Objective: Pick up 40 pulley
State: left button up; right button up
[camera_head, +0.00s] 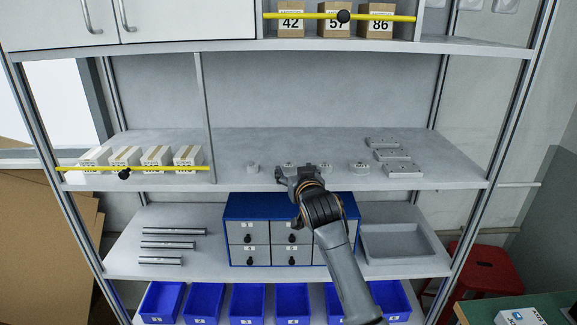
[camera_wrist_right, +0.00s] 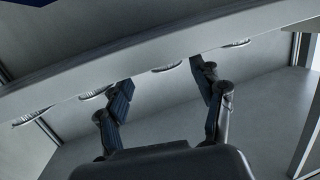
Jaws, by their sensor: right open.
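Several small grey round pulleys stand in a row on the middle shelf: one at the left (camera_head: 252,167), one (camera_head: 289,165) just behind my right gripper, one (camera_head: 325,168) to its right and one farther right (camera_head: 359,168). Their labels are too small to read, so I cannot tell which is the 40 pulley. My right gripper (camera_head: 291,177) is open and empty at the shelf's front edge. In the right wrist view the open fingers (camera_wrist_right: 163,88) are apart, with one pulley (camera_wrist_right: 167,67) beyond the shelf edge between them. My left gripper is not in view.
The middle shelf (camera_head: 395,183) has a front edge close to my gripper. Grey blocks (camera_head: 403,168) lie at its right; white boxes (camera_head: 188,156) stand behind a yellow bar (camera_head: 150,169) at its left. A blue drawer cabinet (camera_head: 270,204) is below.

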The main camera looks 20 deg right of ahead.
aim_at(290, 167)
jog(key=shift+w+a+r+p, duration=0.1)
jog(key=shift+w+p, duration=0.2)
jog(key=shift+w, duration=0.05)
jog(key=w, duration=0.1)
jog(key=w+p, duration=0.1)
jog(key=w, duration=0.1)
jog(key=shift+a+f, duration=0.15)
jog(key=shift+f, duration=0.1)
jog(key=shift+w+f+p, duration=0.25)
jog(key=shift+w+p, duration=0.15)
jog(key=shift+w, duration=0.25)
jog(key=c, duration=1.3)
jog(key=shift+r, duration=0.1)
